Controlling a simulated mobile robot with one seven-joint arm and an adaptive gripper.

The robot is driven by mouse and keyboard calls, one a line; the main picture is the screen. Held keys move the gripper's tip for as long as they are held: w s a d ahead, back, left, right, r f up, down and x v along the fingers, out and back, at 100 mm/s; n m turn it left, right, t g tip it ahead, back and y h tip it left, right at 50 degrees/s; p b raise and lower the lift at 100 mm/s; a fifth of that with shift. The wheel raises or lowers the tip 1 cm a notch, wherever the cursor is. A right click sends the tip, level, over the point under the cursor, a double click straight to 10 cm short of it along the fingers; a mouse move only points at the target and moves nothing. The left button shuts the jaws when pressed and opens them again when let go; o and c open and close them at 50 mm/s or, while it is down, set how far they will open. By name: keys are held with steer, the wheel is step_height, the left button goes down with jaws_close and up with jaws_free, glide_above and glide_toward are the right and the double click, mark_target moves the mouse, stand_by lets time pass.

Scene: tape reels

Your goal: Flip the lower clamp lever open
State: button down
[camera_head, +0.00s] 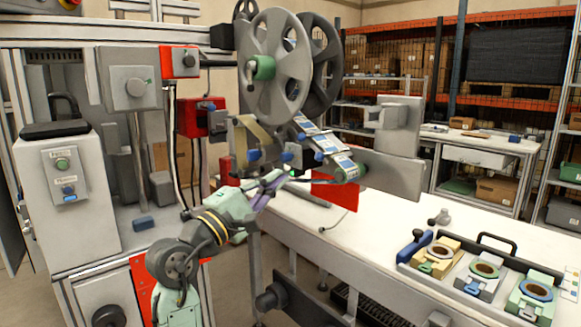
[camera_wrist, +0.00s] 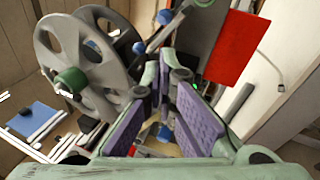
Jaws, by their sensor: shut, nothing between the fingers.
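My gripper (camera_head: 268,190) is at the labelling machine, just below its tape path. In the wrist view my gripper (camera_wrist: 163,72) shows purple finger pads; it is shut and empty. Small blue knobs sit near it: a left blue knob (camera_head: 253,155) and a right blue knob (camera_head: 287,157) in the head view. The wrist view shows an upper blue knob (camera_wrist: 165,17) and another blue knob (camera_wrist: 138,47) just beyond the fingertips. I cannot tell which belongs to the lower clamp lever, or whether the fingers touch it.
A large grey reel (camera_head: 274,75) with a green hub stands above my gripper; it is at the left in the wrist view (camera_wrist: 95,45). A red panel (camera_head: 335,193) is close on the right.

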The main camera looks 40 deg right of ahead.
mark_target(334, 153)
steer(key=p+x, duration=0.2)
steer(key=x, duration=0.7)
steer(key=shift+d, duration=0.2)
steer(key=shift+w+r, duration=0.1)
steer(key=shift+r, duration=0.1)
steer(key=shift+r+p, duration=0.15)
steer(key=shift+p, duration=0.35)
steer(key=shift+s+a+r+t+y+p, duration=0.1)
steer(key=shift+s+t+y+p, duration=0.2)
steer(key=shift+y+p, duration=0.15)
